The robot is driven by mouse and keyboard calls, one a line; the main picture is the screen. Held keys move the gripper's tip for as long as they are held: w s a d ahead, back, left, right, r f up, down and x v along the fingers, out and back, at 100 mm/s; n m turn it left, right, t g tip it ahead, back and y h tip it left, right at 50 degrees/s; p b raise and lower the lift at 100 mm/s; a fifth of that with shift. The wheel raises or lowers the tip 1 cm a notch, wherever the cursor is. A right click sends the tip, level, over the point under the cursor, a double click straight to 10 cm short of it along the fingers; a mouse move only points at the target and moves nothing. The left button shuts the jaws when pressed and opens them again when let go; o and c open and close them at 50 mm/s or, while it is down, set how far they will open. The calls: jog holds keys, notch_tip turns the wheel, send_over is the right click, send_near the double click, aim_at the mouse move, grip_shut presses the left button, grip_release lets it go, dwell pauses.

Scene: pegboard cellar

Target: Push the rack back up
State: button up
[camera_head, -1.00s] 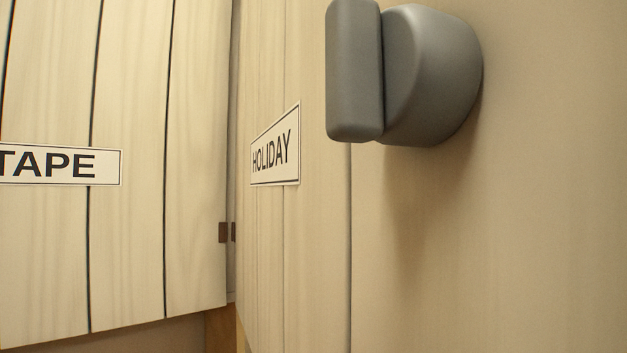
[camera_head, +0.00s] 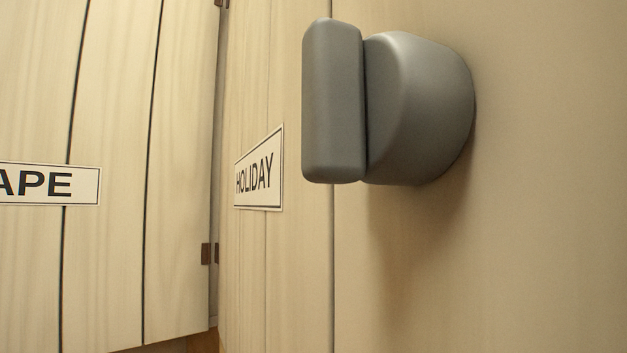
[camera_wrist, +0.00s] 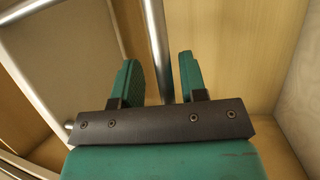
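In the wrist view, my gripper (camera_wrist: 156,72) shows two green fingers standing apart on a dark bar with screws. A metal rod (camera_wrist: 157,40), which looks like part of the rack, runs from the top edge down into the gap between the fingers. Neither finger visibly touches it, and I cannot tell whether it lies between them or beyond them. Another pale metal rail (camera_wrist: 32,98) slants along the left side. The rest of the rack is out of view or hidden by my gripper. The head view shows neither rack nor gripper.
Pale wooden panels (camera_wrist: 245,50) surround the gripper at the back and right. In the head view, a grey knob (camera_head: 418,110) stands out from a wooden front close by. A HOLIDAY label (camera_head: 258,170) and a cut-off label ending in APE (camera_head: 45,183) mark panels to the left.

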jog(key=shift+s+d+f+b, duration=0.1)
jog(key=shift+s+f+b, duration=0.2)
jog(key=shift+s+b, duration=0.3)
jog(key=b+v, duration=1.2)
jog(key=v, duration=0.4)
jog(key=shift+r+b, duration=0.25)
jog(key=shift+b, duration=0.1)
jog(key=shift+s, duration=0.1)
jog(key=s+d+f+m+g+y+b, duration=0.1)
jog(key=s+f+m+g, duration=0.3)
jog(key=f, duration=1)
jog(key=s+f+m+g+b, duration=0.15)
jog(key=s+f+g, duration=0.4)
jog(key=f, duration=0.85)
jog(key=s+d+f+m+g+b, duration=0.1)
jog(key=s+f+g, duration=0.4)
jog(key=s+f, duration=0.6)
jog(key=s+d+f+m+g+h+b, duration=0.1)
jog(key=s+d+f+m+g, duration=0.3)
jog(key=s+f, duration=0.8)
jog(key=shift+s+d+m+g+b, duration=0.15)
jog(key=shift+s+m+g+b, duration=0.35)
jog(key=shift+s+m+g, duration=0.4)
jog(key=shift+f+t, duration=0.1)
jog(key=shift+t, duration=0.15)
